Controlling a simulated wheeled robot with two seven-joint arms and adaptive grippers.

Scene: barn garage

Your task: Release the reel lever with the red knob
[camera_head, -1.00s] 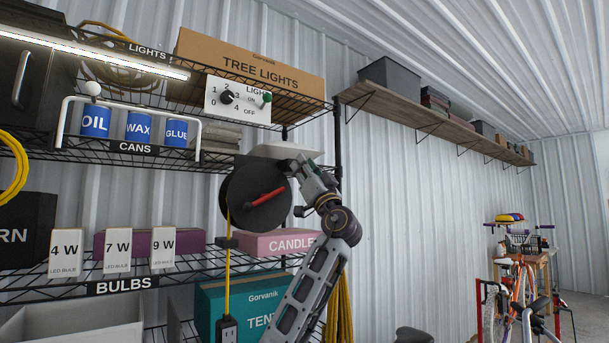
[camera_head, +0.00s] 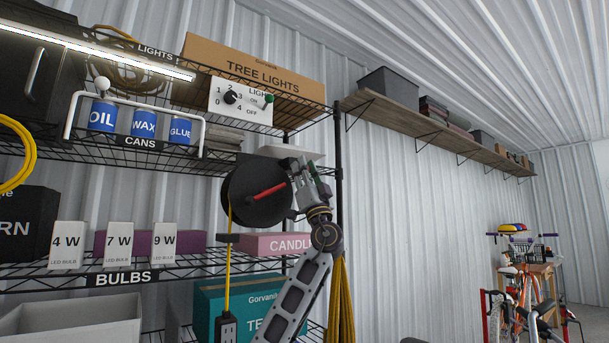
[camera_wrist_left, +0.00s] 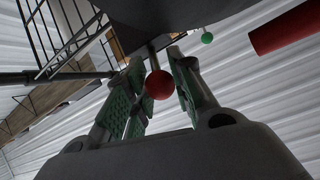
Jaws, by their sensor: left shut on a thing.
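The black cord reel (camera_head: 257,193) hangs at the right end of the shelving, with a red bar (camera_head: 270,190) on its face and a yellow cord (camera_head: 228,210) running down. My left gripper (camera_head: 296,172) is at the reel's right side. In the left wrist view, the red knob (camera_wrist_left: 159,84) sits on a grey lever stem (camera_wrist_left: 153,57) between the two green-padded fingers (camera_wrist_left: 155,92), which are shut on it. The reel's dark underside (camera_wrist_left: 170,15) and the red bar (camera_wrist_left: 290,28) show above. The knob is hidden in the head view. My right gripper is not in view.
A lights panel (camera_head: 240,101) with a green-knobbed switch is above the reel. A pink candle box (camera_head: 275,244) and a teal box (camera_head: 235,310) are below. A black shelf post (camera_head: 338,170) stands just right of my gripper.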

